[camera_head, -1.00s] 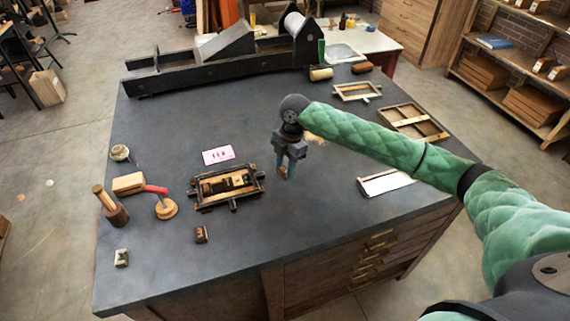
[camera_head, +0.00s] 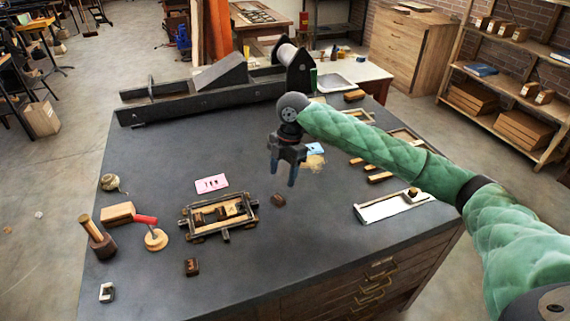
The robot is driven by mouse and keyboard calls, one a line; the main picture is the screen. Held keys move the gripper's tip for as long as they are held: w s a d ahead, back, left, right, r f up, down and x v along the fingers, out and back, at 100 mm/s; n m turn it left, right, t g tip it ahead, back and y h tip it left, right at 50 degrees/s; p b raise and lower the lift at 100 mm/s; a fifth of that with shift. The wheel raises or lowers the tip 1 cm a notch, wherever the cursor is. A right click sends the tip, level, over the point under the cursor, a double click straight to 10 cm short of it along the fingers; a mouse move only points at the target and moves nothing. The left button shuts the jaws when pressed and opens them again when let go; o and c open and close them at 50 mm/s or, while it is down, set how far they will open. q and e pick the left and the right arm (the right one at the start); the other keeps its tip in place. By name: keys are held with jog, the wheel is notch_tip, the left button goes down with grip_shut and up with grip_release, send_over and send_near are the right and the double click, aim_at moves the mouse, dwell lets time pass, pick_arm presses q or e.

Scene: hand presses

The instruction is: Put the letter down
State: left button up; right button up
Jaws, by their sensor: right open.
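A small dark brown letter block (camera_head: 278,200) lies on the dark table top (camera_head: 330,245), just right of the wooden frame with type in it (camera_head: 220,215). My right gripper (camera_head: 284,174) is open, with its fingers pointing down and nothing between them. It hangs a little above and behind the letter block, apart from it in the picture. A second brown letter block (camera_head: 192,267) and a light metal-grey block (camera_head: 107,292) lie near the front left. My left gripper is not in view.
A round wooden stamp with a red handle (camera_head: 155,238), a mallet (camera_head: 98,236) and a wooden block (camera_head: 118,213) stand at the left. A pink card (camera_head: 211,184) lies behind the frame. A white tray (camera_head: 380,209) lies right. A black press (camera_head: 200,98) spans the back.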

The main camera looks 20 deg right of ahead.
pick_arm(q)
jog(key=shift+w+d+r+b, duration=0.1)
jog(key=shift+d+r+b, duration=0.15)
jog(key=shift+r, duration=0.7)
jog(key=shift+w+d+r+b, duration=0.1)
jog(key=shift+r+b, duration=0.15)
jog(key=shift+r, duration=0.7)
pick_arm(e)
jog(key=shift+w+d+r, duration=0.1)
jog(key=shift+d+r, duration=0.1)
jog(key=shift+r, duration=0.9)
jog(key=shift+w+d+r, duration=0.1)
jog(key=shift+d+r, duration=0.1)
jog(key=shift+r, duration=0.9)
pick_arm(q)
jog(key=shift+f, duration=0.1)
